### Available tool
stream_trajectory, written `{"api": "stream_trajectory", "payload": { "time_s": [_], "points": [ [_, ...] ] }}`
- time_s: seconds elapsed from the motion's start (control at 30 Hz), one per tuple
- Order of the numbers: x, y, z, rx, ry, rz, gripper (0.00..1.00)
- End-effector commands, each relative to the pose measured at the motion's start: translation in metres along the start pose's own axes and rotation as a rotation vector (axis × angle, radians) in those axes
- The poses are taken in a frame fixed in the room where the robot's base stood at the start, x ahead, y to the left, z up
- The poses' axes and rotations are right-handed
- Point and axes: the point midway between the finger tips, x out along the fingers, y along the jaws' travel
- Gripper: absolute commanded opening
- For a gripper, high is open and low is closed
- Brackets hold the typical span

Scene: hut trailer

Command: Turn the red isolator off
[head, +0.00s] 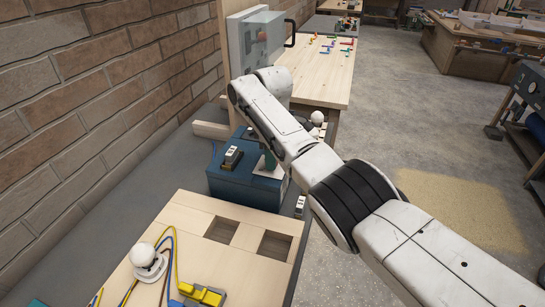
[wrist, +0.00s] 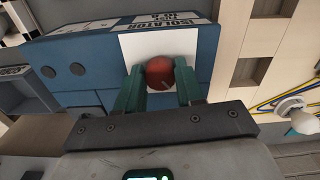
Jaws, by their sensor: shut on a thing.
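The red isolator knob (wrist: 158,72) shows in the wrist view on a square white plate (wrist: 131,47). The plate is on a blue box (wrist: 207,52) lettered "ISOLATOR". My gripper (wrist: 160,74) has its two green fingers on either side of the knob and is shut on it. In the head view the blue box (head: 242,194) stands on the grey bench, and my gripper (head: 269,164) reaches down to it from above. My arm hides the knob there, and the knob's turned position cannot be told.
A wooden board (head: 183,214) with square holes, coloured wires and a white bulb (head: 142,255) lies in front of the box. Behind stand a clear-covered panel (head: 262,38) and a wooden table (head: 310,87) with small coloured parts. A brick wall (head: 100,75) bounds the left; open floor lies right.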

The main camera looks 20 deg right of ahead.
Motion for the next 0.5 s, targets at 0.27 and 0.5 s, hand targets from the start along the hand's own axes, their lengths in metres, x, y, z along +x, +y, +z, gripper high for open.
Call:
{"api": "stream_trajectory", "payload": {
  "time_s": [0.27,0.5],
  "points": [
    [-0.0027,0.0017,-0.0015,-0.127,0.005,0.007,0.07],
    [-0.0031,0.0019,-0.0016,-0.168,0.005,0.007,0.06]
  ]
}}
